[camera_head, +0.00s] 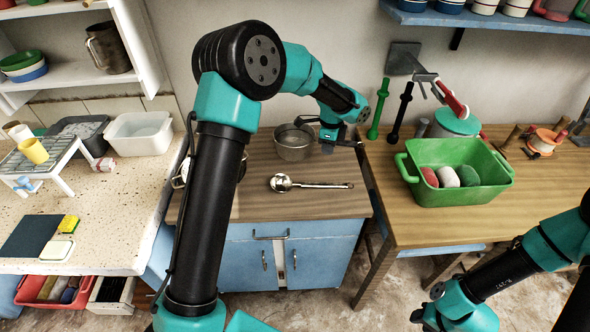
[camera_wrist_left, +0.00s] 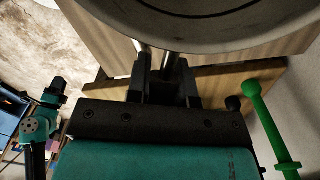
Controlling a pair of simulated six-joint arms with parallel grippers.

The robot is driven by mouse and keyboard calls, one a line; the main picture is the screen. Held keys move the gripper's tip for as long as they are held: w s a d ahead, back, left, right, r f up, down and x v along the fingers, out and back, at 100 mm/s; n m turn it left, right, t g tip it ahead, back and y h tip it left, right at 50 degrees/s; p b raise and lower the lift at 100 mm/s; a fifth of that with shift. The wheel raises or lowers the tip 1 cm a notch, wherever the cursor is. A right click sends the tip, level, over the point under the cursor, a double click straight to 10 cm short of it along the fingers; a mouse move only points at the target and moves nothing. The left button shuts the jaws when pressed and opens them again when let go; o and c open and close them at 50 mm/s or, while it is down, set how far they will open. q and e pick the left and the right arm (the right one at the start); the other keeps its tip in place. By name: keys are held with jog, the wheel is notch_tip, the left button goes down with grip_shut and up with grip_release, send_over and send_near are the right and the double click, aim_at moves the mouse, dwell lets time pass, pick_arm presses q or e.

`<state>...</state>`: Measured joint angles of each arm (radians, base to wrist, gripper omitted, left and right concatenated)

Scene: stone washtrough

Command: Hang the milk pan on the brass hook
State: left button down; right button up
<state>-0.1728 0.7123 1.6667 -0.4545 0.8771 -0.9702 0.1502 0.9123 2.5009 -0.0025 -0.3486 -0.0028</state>
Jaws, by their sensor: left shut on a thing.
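The milk pan (camera_head: 293,144) is a small grey metal pan at the back of the wooden counter, with its opening up in the head view. My left gripper (camera_head: 330,140) is just right of it, shut on its handle. The left wrist view shows the pan's round pale body (camera_wrist_left: 200,32) close in front of the fingers (camera_wrist_left: 160,75), with the handle between them. I cannot tell whether the pan touches the counter. I cannot make out the brass hook in either view.
A ladle (camera_head: 283,183) lies on the wooden counter (camera_head: 250,205) in front of the pan. Green (camera_head: 378,110) and black upright rods stand right of my left gripper. A green tub (camera_head: 458,190) holds several rolled cloths. A white basin (camera_head: 139,134) stands left.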

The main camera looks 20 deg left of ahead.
pick_arm(q)
jog(key=shift+w, duration=0.1)
jog(key=shift+f, duration=0.1)
jog(key=shift+f, duration=2.45)
jog(key=shift+f, duration=2.5)
jog(key=c, duration=1)
grip_release()
jog(key=shift+r, duration=0.1)
